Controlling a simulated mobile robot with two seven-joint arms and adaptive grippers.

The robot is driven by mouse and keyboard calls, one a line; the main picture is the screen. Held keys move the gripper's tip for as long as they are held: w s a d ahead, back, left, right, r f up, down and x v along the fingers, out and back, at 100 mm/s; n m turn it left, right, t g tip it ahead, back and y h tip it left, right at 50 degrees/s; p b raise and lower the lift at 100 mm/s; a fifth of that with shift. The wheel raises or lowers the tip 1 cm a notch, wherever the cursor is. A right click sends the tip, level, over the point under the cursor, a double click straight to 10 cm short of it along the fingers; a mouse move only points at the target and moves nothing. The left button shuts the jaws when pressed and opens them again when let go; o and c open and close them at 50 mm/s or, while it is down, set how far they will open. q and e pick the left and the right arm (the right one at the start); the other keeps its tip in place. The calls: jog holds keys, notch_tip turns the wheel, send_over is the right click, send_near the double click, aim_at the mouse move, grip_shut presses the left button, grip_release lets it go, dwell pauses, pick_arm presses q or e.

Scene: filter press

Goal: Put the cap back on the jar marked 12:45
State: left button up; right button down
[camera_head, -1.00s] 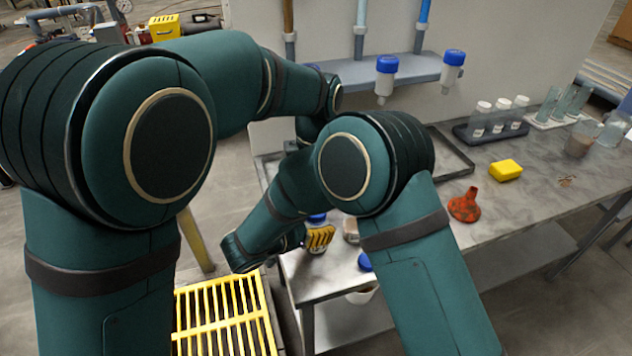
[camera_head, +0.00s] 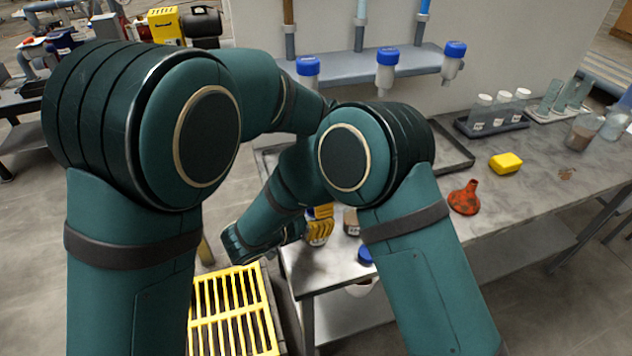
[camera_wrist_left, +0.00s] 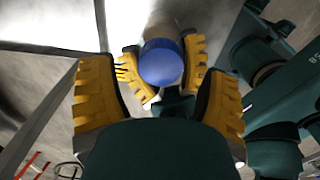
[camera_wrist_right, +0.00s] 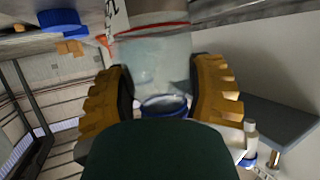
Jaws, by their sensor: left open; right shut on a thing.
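My right gripper (camera_wrist_right: 163,88) is shut on a clear jar (camera_wrist_right: 155,60) with a red line and a white label; its writing is only partly in view. A blue cap (camera_wrist_left: 161,62) is at the jar's mouth end, between the right gripper's fingers; it also shows in the right wrist view (camera_wrist_right: 163,105). I cannot tell whether it is seated. My left gripper (camera_wrist_left: 160,100) is open, with its fingers spread to either side of the cap, apart from it. In the head view, yellow fingers (camera_head: 319,229) show at the bench's near left end, mostly behind my arms.
Another blue cap (camera_head: 365,255) lies on the bench (camera_head: 335,276) beside a small jar (camera_head: 351,222). A red funnel (camera_head: 464,198), yellow block (camera_head: 505,163) and vial rack (camera_head: 492,124) stand farther right. Blue-topped bottles (camera_head: 387,70) hang behind. A yellow grate (camera_head: 232,312) is below left.

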pick_arm(q)
jog(key=shift+f, duration=1.05)
jog(key=c, duration=1.3)
jog(key=o, duration=1.3)
jog(key=shift+c, duration=0.2)
jog(key=shift+r, duration=2.25)
jog(key=shift+o, duration=0.2)
jog(key=shift+r, duration=0.1)
